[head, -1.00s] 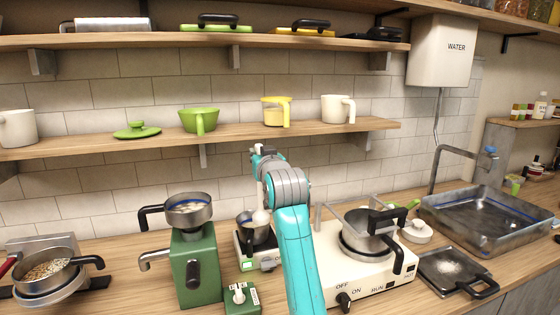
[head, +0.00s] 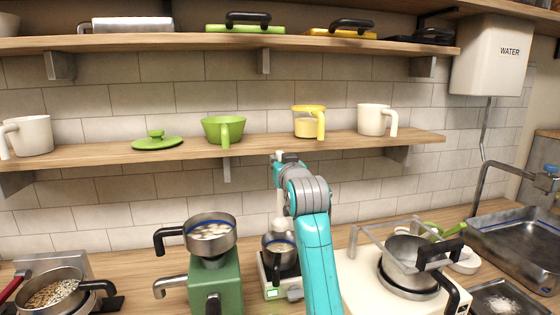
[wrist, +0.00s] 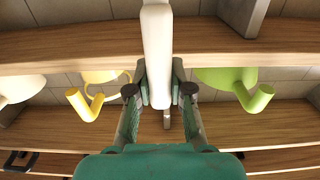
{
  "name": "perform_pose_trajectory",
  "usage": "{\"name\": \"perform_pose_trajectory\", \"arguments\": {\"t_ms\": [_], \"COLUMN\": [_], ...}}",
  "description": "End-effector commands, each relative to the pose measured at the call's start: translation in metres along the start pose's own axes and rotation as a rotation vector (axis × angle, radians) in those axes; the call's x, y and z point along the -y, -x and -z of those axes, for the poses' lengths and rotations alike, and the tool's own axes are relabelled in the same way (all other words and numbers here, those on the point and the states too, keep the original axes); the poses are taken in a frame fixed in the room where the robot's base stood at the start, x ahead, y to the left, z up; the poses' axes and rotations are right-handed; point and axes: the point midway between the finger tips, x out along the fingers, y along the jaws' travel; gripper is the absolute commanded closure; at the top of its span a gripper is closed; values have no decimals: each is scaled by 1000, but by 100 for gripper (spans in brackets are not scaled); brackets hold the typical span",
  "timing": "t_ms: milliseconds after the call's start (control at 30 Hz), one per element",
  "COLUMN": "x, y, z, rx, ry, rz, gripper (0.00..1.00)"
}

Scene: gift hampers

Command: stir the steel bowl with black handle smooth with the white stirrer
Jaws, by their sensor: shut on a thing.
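My gripper (wrist: 159,98) is shut on the white stirrer (wrist: 156,45), which runs between its two fingers in the wrist view. In the head view the stirrer's pale lower part (head: 281,228) shows left of my arm, at the small steel bowl with black handle (head: 279,262) on the white scale. I cannot tell whether its tip touches the contents. Other steel pans with black handles stand on the green machine (head: 210,245), on the white stove (head: 412,262) and at the far left (head: 50,290).
The green machine (head: 216,275) stands close left of the scale, and the white stove (head: 368,292) close right. A wooden shelf (head: 255,146) with cups and a green bowl (head: 223,130) runs along the wall behind. The sink (head: 520,240) is at the right.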

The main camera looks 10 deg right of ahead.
Motion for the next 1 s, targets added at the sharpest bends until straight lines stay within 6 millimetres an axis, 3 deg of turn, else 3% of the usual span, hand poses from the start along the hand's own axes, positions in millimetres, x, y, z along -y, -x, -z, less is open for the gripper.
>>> {"name": "perform_pose_trajectory", "arguments": {"t_ms": [900,1000], "x": [0,10], "y": [0,0], "z": [-107,-109], "rx": [3,-2], "ry": [0,-1], "rz": [0,3], "gripper": [100,100]}}
